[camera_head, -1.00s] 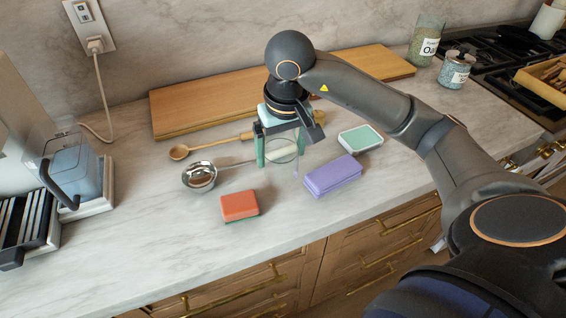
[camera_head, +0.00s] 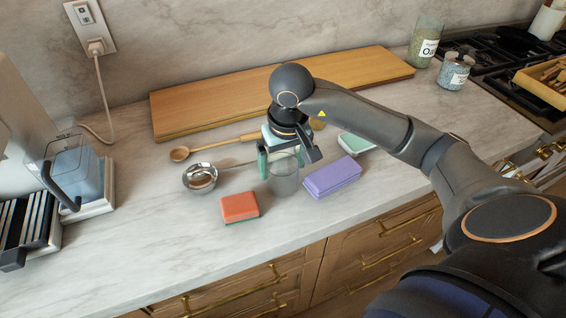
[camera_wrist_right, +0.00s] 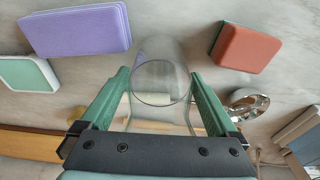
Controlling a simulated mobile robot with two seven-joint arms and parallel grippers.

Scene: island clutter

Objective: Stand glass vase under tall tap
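The glass vase (camera_head: 285,180) is clear and hard to see against the pale counter. It is below my right gripper (camera_head: 280,160) in the head view. In the right wrist view the vase (camera_wrist_right: 160,65) is between the two green fingers of the gripper (camera_wrist_right: 160,88), which appear to press on its sides. I cannot tell whether its base touches the counter. My left gripper is not in view. No tall tap shows in these frames.
A long wooden board (camera_head: 210,105) lies behind. The front-left counter is clear.

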